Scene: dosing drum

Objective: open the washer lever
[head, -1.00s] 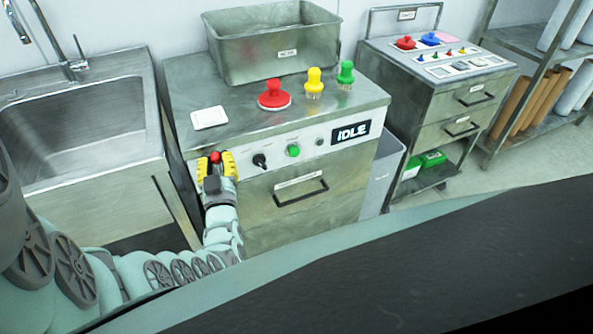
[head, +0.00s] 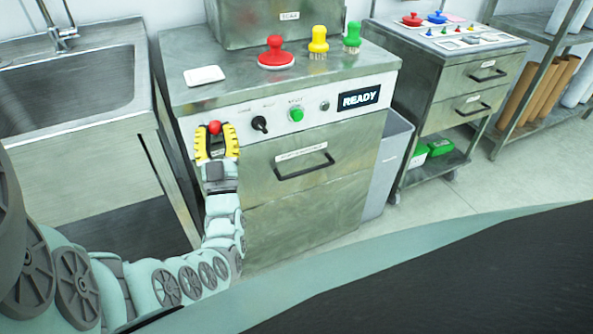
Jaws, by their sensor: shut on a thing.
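The washer (head: 262,190) is a steel cabinet with a white control panel (head: 335,120) along its upper front. The lever's red ball knob (head: 214,128) shows at the panel's left end. My gripper (head: 216,135), with yellow and black fingers, is shut on this knob from the front, one finger on each side. The lever's shaft is hidden behind the fingers. The panel's display (head: 359,97) reads READY. A black rotary knob (head: 259,124) and a green button (head: 296,115) sit to the right of my gripper.
On the washer top stand a white pad (head: 204,76), red (head: 276,54), yellow (head: 318,42) and green (head: 351,38) handled tools, and a steel bin (head: 270,25). A sink (head: 75,80) is left; a grey bin (head: 388,165) and drawer cart (head: 470,85) are right.

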